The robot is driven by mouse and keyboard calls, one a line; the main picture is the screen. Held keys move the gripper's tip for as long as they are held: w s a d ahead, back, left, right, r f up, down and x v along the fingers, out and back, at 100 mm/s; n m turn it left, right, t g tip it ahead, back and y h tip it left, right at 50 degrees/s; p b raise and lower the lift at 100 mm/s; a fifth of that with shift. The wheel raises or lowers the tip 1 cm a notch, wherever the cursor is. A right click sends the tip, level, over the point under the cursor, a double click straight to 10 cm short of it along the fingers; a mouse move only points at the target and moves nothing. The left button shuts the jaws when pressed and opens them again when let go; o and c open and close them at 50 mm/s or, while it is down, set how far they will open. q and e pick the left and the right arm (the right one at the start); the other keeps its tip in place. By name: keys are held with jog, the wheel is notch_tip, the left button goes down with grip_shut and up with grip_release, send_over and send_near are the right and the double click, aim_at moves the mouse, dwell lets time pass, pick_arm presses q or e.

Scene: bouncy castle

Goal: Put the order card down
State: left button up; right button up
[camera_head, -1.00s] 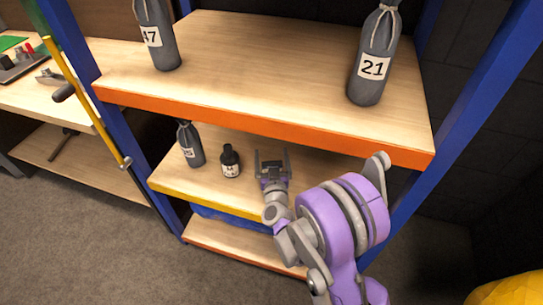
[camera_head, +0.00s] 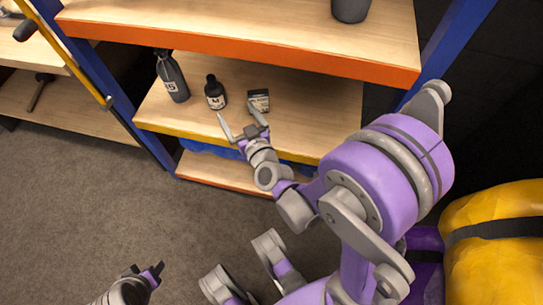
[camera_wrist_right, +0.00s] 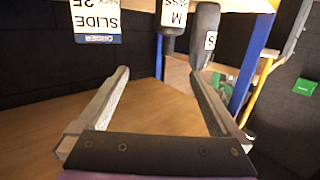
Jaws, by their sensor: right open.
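The order card (camera_head: 259,101) is a small card with a dark and white face. It stands on the middle shelf (camera_head: 310,125), to the right of a small dark bottle. In the right wrist view the card (camera_wrist_right: 97,20) shows upside down near the top left, its print facing the camera. My right gripper (camera_head: 240,121) is open and empty in front of the card, apart from it. Its two spread fingers (camera_wrist_right: 160,74) have nothing between them in the wrist view. My left gripper (camera_head: 148,272) is low at the bottom left, small and partly cut off, away from the shelves.
The small dark bottle (camera_head: 215,92) marked M and a grey sack-like bottle (camera_head: 172,76) stand left of the card. The upper shelf's orange edge (camera_head: 240,47) overhangs them. Blue posts (camera_head: 455,45) flank the shelf. A yellow padded object (camera_head: 497,235) is at the right.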

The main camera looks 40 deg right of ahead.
jog(key=s+a+n+g+y, duration=0.2)
jog(key=s+a+g+y, duration=0.15)
jog(key=a, duration=0.25)
jog(key=s+d+f+g, duration=0.1)
jog(key=s+g, duration=0.3)
jog(key=s, duration=0.5)
jog(key=s+d+f+g, duration=0.1)
jog(key=s+f+g, duration=0.2)
jog(key=s, duration=0.6)
jog(key=shift+s+d+f+g+h, duration=0.2)
jog(key=shift+g+h, duration=0.25)
jog(key=shift+g, duration=0.3)
